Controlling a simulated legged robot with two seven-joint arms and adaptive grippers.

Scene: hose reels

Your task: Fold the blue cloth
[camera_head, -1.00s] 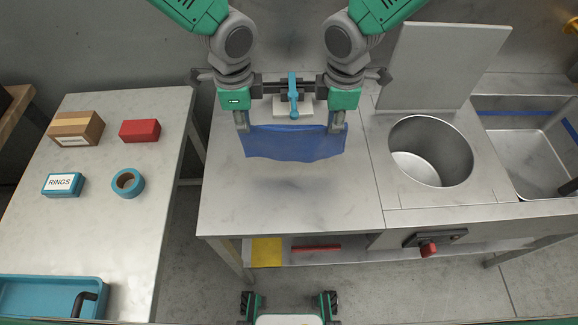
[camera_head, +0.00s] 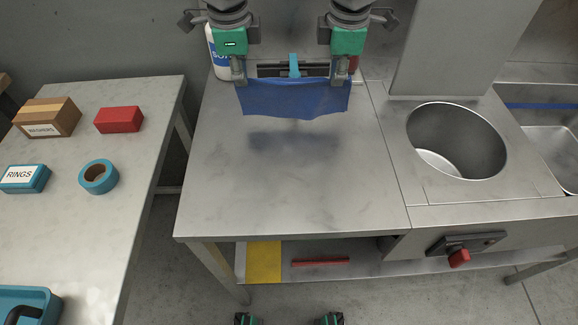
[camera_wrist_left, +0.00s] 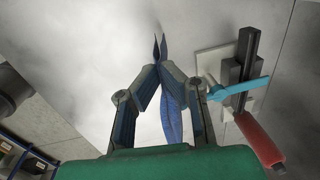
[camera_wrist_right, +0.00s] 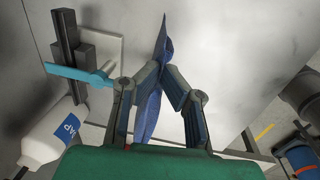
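The blue cloth (camera_head: 293,98) hangs spread between my two grippers above the steel table, with its shadow on the tabletop below it. My left gripper (camera_head: 240,80) is shut on the cloth's upper left corner. My right gripper (camera_head: 338,80) is shut on the upper right corner. In the left wrist view the fingertips (camera_wrist_left: 159,66) close on the cloth (camera_wrist_left: 171,118), seen nearly edge-on. The right wrist view shows the same at its fingertips (camera_wrist_right: 163,66). The cloth's lower edge is wavy and hangs free.
The steel table (camera_head: 290,195) is bare in front of the cloth. Behind it stand a soap bottle (camera_head: 219,55) and a fixture with a blue lever (camera_head: 294,65). A round basin (camera_head: 456,140) is at right. A side table at left holds boxes and a tape roll (camera_head: 98,177).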

